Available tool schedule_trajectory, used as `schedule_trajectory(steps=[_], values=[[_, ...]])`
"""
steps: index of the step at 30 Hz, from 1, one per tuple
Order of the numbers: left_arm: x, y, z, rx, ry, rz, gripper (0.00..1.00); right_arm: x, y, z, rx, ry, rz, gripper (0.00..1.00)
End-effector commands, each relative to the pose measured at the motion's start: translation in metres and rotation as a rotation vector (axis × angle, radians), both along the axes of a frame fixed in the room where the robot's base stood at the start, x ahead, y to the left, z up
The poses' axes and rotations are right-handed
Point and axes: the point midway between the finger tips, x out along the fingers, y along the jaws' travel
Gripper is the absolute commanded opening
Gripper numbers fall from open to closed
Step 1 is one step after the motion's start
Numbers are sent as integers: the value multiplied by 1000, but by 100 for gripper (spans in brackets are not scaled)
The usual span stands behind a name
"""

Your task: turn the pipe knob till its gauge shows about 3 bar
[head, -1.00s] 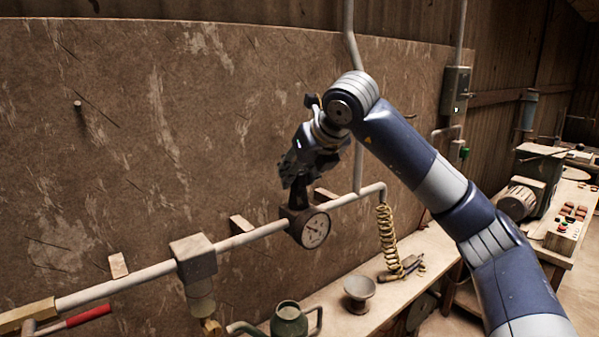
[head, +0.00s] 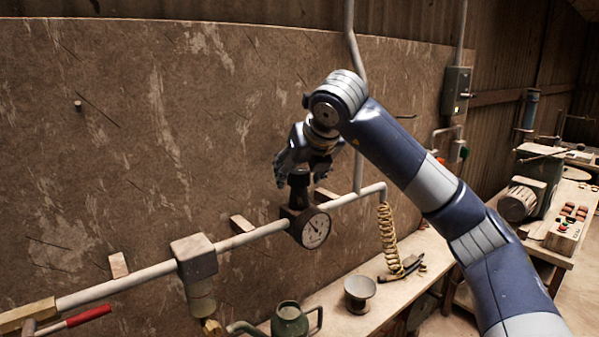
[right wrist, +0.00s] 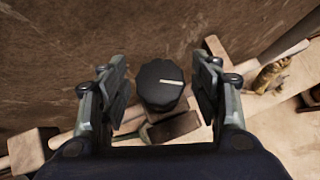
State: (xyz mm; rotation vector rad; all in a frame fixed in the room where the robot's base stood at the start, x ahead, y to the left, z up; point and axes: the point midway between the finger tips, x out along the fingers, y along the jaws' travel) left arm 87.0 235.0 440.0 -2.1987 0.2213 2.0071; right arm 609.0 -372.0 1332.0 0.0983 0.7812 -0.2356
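The dark knob (head: 298,182) stands on top of the valve body on the wall pipe, just above the round white-faced gauge (head: 316,230). The gauge has a dark needle, but its numbers are too small to read. My right gripper (head: 291,166) is at the knob, pointing down and partly hidden by its own wrist. In the right wrist view, the knob (right wrist: 160,92) sits between the two open fingers, with a gap on each side. A pale line on its top points to the right and slightly down. My left gripper is not in view.
The pipe (head: 250,238) runs along the wall, with a square grey block (head: 194,257) and a red lever (head: 88,315) to the left.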

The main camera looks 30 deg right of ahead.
Motion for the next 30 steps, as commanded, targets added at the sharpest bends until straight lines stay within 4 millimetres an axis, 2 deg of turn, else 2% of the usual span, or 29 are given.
schedule_trajectory(steps=[11, 14, 24, 30], values=[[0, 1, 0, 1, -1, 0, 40, -5, 1, 6, 0, -3, 1, 59], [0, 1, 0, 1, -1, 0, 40, -15, 4, 17, 0, -5, 1, 59], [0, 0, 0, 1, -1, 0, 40, -66, 16, 69, -2, -5, -1, 59], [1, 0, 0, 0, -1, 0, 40, -78, 20, 82, 0, -2, 0, 59]])
